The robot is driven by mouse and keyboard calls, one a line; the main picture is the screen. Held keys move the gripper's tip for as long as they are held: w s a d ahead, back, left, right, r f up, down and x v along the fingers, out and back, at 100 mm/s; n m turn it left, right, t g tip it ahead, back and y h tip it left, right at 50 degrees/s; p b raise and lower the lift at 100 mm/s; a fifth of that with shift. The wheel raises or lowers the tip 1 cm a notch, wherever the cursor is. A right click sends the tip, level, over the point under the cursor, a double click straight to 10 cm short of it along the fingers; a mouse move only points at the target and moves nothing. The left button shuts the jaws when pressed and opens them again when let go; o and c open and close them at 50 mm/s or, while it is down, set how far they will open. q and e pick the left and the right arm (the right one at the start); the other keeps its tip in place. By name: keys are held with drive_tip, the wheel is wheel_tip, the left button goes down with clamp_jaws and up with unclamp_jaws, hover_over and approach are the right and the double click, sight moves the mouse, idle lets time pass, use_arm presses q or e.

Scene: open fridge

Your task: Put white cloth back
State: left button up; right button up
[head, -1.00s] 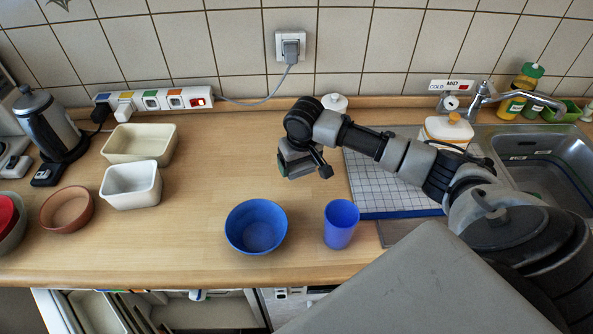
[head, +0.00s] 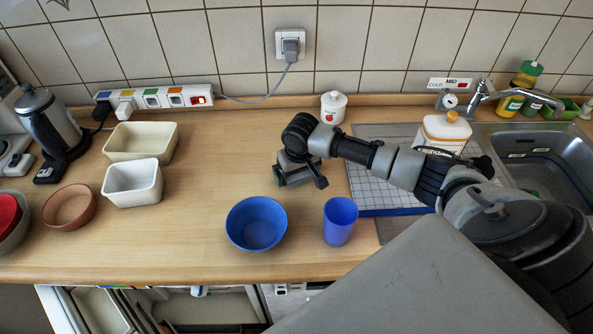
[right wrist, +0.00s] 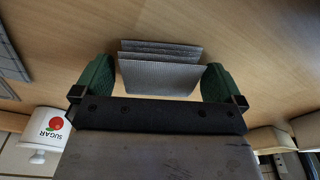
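My right gripper (head: 293,180) is low over the wooden counter, left of the gridded draining mat. In the right wrist view its two green fingertips (right wrist: 157,82) are apart. A pale grey folded cloth (right wrist: 158,76), showing several layers, lies between them in that view, with a narrow gap on each side. I cannot tell whether the fingers are level with the cloth or still above it. In the head view the gripper hides the cloth. My left gripper is not in view.
A blue bowl (head: 257,223) and blue cup (head: 340,221) stand near the counter's front edge. A white sugar jar (head: 333,108) is behind the gripper. The gridded mat (head: 385,192) lies right, before the sink (head: 543,155).

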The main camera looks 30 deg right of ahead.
sight(299, 176)
wheel_tip(299, 176, up, 12)
drive_tip(key=s+b, duration=0.1)
drive_tip(key=shift+s+a, duration=0.15)
drive_tip(key=shift+s, duration=0.2)
drive_tip(key=shift+r, duration=0.15)
idle(0.5)
